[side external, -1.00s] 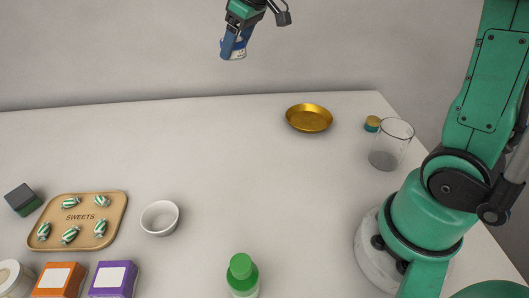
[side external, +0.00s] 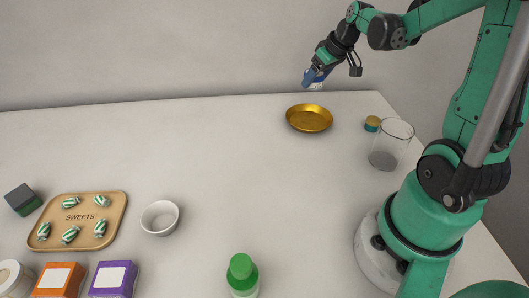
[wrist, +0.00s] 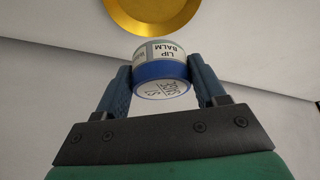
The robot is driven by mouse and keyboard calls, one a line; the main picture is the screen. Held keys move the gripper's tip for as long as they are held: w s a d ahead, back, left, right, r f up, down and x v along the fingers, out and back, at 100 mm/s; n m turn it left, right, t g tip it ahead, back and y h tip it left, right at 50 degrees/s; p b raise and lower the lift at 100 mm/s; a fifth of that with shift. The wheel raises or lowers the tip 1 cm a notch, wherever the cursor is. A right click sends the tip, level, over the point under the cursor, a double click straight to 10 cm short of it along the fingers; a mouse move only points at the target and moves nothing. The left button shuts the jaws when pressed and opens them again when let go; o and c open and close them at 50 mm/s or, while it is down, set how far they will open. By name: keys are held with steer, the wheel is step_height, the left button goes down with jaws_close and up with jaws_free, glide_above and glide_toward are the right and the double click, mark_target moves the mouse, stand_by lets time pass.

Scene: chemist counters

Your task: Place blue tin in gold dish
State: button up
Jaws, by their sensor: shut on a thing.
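The blue tin (wrist: 161,70), labelled lip balm, is between the two fingers of my gripper (wrist: 162,84) in the wrist view. My gripper is shut on it. In the side view my gripper (side external: 310,80) holds the tin (side external: 316,86) up in the air, near the back edge of the counter. The gold dish (side external: 309,118) lies on the counter, lower in the picture than the tin, and is empty. In the wrist view part of the gold dish (wrist: 152,14) shows at the top edge, beyond the tin and apart from it.
A white bowl (side external: 159,218), a sweets tray (side external: 115,222) and a green-capped bottle (side external: 242,272) are farther left and front. The counter's middle is clear.

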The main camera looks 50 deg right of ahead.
mark_target(306, 119)
step_height(306, 119, down, 10)
steer(key=shift+f, duration=0.1)
stand_by(0.4)
steer(key=shift+f, duration=0.1)
steer(key=o, duration=1.4)
steer(key=d+v, duration=0.1)
steer(key=v, duration=1.1)
steer(key=a+r+n+t, duration=0.1)
steer(key=a+r, duration=0.1)
steer(key=a, duration=1.9)
steer(key=shift+w+r+n+t+y, duration=0.2)
steer(key=shift+w+n+t+y, duration=0.15)
steer(key=shift+n+t+y, duration=0.05)
steer(key=shift+a, duration=0.15)
